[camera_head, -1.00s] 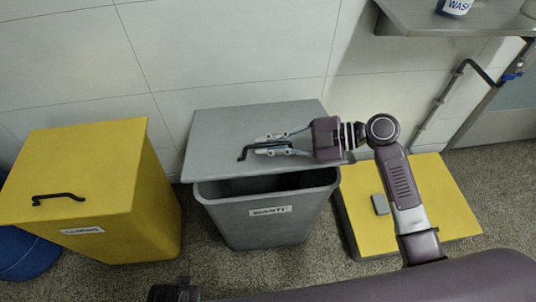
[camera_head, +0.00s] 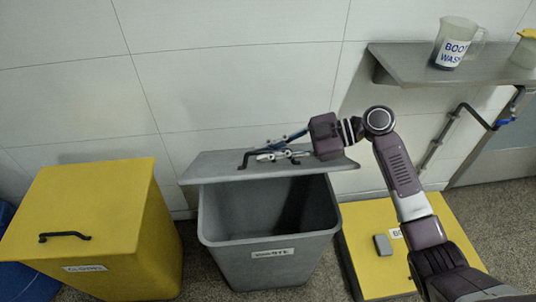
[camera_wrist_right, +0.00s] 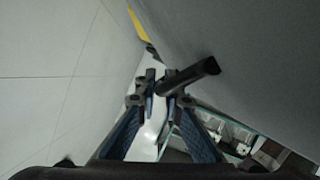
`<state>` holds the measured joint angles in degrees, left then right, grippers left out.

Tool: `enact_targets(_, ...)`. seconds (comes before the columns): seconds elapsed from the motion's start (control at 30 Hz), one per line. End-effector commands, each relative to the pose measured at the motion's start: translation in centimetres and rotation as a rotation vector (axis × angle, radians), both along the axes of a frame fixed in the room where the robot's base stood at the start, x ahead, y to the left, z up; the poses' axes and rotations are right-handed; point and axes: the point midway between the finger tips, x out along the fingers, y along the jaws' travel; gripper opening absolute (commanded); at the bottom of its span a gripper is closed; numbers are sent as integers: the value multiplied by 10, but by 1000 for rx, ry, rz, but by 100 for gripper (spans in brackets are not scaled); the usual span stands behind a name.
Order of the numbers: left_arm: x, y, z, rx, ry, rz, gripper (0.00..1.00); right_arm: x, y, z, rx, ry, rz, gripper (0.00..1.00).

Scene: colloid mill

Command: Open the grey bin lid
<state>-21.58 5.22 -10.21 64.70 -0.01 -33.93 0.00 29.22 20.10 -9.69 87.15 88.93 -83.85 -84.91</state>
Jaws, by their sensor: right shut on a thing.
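The grey bin (camera_head: 268,240) stands on the floor with its mouth largely uncovered and its dark inside showing. Its grey lid (camera_head: 215,170) is raised and tilted at the back of the bin, near the wall. My right gripper (camera_head: 262,155) is shut on the black lid handle (camera_head: 246,158) on top of the lid. In the right wrist view, the handle (camera_wrist_right: 188,76) lies between the fingers, with the grey lid surface (camera_wrist_right: 235,50) beside it. My left gripper is not in view.
A yellow bin (camera_head: 95,215) with a closed lid stands to the left. A yellow platform (camera_head: 375,225) with a small grey block (camera_head: 383,245) is on the right. A metal shelf (camera_head: 400,65) carries a boot wash jug (camera_head: 453,45). The tiled wall is close behind the lid.

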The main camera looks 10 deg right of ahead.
Motion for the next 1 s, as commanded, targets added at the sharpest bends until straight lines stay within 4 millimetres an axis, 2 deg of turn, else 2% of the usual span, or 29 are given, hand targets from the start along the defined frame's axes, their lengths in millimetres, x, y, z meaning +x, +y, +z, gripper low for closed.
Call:
enact_targets(0.27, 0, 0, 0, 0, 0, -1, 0, 1, -1, 1, 2, -2, -2, 0)
enact_targets(0.3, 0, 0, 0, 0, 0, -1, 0, 1, -1, 1, 1, -2, -2, 10)
enact_targets(0.37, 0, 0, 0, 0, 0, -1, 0, 1, -1, 1, 1, -2, -2, 16)
enact_targets(0.67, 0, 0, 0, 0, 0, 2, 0, 0, -2, 1, 1, -2, -1, 16)
enact_targets(0.87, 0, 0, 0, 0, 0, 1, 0, -2, -24, 9, -3, -2, -4, 16)
enact_targets(1.0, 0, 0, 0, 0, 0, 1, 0, -6, -53, 19, -3, -3, -6, 16)
